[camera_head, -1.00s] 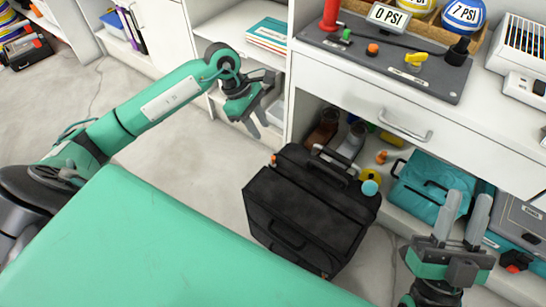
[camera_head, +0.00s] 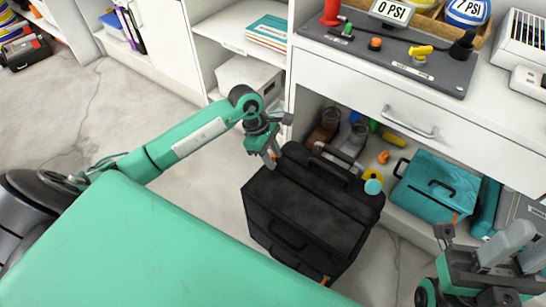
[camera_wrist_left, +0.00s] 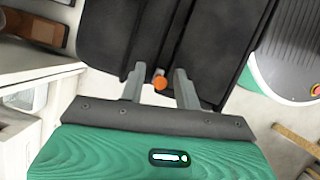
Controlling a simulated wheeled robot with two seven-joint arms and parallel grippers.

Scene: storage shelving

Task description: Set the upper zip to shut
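A black suitcase (camera_head: 305,215) stands on the floor in front of the shelving. A small orange zip pull (camera_wrist_left: 160,83) shows at its edge in the left wrist view. My left gripper (camera_head: 270,157) is at the suitcase's top left corner. In the left wrist view its two fingers (camera_wrist_left: 159,78) are apart, one on each side of the orange pull. I cannot tell whether they touch it. Another orange tab (camera_head: 324,280) shows low on the suitcase's front right. My right gripper (camera_head: 520,250) is open and empty at the lower right, away from the suitcase.
A teal round piece (camera_head: 373,186) is at the suitcase's right edge. A teal bag (camera_head: 435,187) and boots (camera_head: 325,128) stand on the low shelf behind. A white drawer (camera_head: 385,100) overhangs them. Open floor (camera_head: 200,190) lies left of the suitcase.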

